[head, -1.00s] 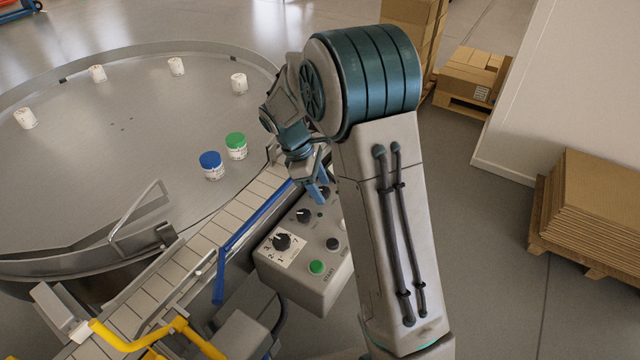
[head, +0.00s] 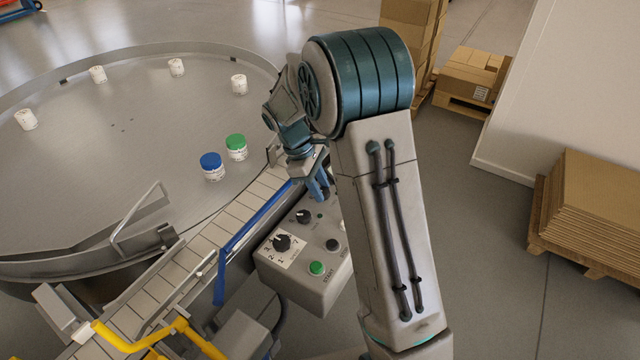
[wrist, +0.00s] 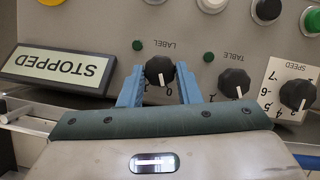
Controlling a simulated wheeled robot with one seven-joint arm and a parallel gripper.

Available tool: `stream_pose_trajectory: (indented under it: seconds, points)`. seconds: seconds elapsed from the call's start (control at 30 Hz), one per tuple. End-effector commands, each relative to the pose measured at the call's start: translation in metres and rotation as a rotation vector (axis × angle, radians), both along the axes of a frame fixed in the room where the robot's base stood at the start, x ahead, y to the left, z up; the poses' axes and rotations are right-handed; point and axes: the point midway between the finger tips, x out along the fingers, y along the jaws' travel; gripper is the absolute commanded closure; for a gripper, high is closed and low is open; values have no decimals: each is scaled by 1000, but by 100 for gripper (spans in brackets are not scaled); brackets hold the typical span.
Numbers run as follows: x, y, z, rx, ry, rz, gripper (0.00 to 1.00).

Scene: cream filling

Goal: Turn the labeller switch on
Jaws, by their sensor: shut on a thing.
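The labeller switch is the black LABEL knob (wrist: 159,69) on the grey control panel, with a white pointer line and the marks 0 and 1 beside it. Its pointer lies between the two marks, seemingly nearer the 0. My gripper (wrist: 158,80) has its blue fingers on both sides of this knob and is shut on it. In the head view my gripper (head: 319,189) is at the far end of the control panel (head: 310,285), and the knob is mostly hidden there. A small green lamp (wrist: 137,45) is by the LABEL lettering.
The TABLE knob (wrist: 234,82) and SPEED knob (wrist: 297,94) sit beside the switch. A display (wrist: 58,68) reads STOPPED. The panel also has a green start button (head: 316,267). A conveyor (head: 228,222) with a blue rail and a round table (head: 80,160) with jars are alongside.

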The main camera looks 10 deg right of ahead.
Motion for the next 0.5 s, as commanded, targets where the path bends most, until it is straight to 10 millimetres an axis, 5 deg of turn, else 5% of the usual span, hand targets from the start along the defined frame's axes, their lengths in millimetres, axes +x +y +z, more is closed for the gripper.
stream_pose_trajectory:
  seconds: [0.5]
  points:
    - [4,-3,2,0,-1,-476,92]
